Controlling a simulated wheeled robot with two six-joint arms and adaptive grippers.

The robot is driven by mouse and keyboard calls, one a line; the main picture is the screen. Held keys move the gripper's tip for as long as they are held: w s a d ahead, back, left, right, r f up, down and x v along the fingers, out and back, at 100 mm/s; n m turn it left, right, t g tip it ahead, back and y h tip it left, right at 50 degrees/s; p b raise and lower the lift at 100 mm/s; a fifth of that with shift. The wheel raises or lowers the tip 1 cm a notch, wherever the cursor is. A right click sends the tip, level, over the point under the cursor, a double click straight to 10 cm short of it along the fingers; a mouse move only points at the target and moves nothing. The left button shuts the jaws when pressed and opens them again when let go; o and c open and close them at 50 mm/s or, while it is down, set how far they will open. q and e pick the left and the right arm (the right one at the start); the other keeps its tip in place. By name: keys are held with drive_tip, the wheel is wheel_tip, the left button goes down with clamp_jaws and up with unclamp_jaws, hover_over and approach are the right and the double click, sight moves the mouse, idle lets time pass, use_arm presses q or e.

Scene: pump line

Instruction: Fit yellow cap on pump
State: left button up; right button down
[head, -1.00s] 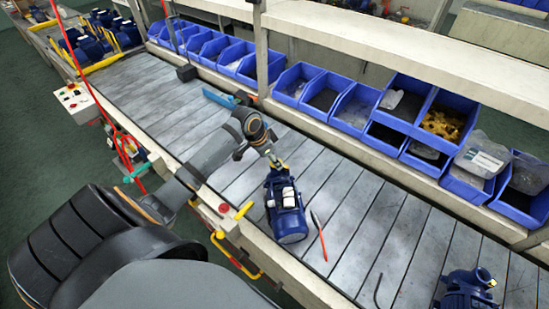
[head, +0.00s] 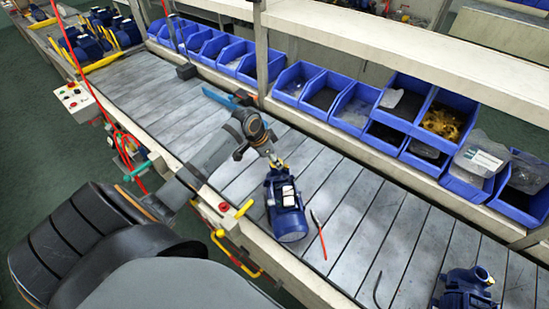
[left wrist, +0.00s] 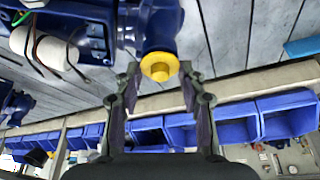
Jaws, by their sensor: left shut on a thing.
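The blue pump (head: 290,222) stands on the slatted bench, with white parts on its top. My left gripper (head: 276,162) is at the pump's far end in the head view. In the left wrist view my left gripper (left wrist: 159,76) has a finger on each side of the yellow cap (left wrist: 160,66) and is shut on it. The cap lines up with the end of the pump's round blue port (left wrist: 162,22) and appears to be against it. How far it is seated cannot be told. My right gripper is in neither view.
A red-handled tool (head: 318,232) lies just right of the pump. Another blue pump (head: 466,290) stands at the lower right. Blue bins (head: 322,97) line the back, one with yellow parts (head: 442,122). The bench left of my arm is mostly clear.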

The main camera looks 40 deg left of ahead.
use_arm(q)
drive_tip(key=shift+f, duration=0.25)
drive_tip(key=o, duration=0.8)
drive_tip(key=shift+p+v, duration=1)
drive_tip(key=shift+p, duration=0.25)
drive_tip(key=p+v, duration=0.4)
drive_tip(key=p, duration=0.1)
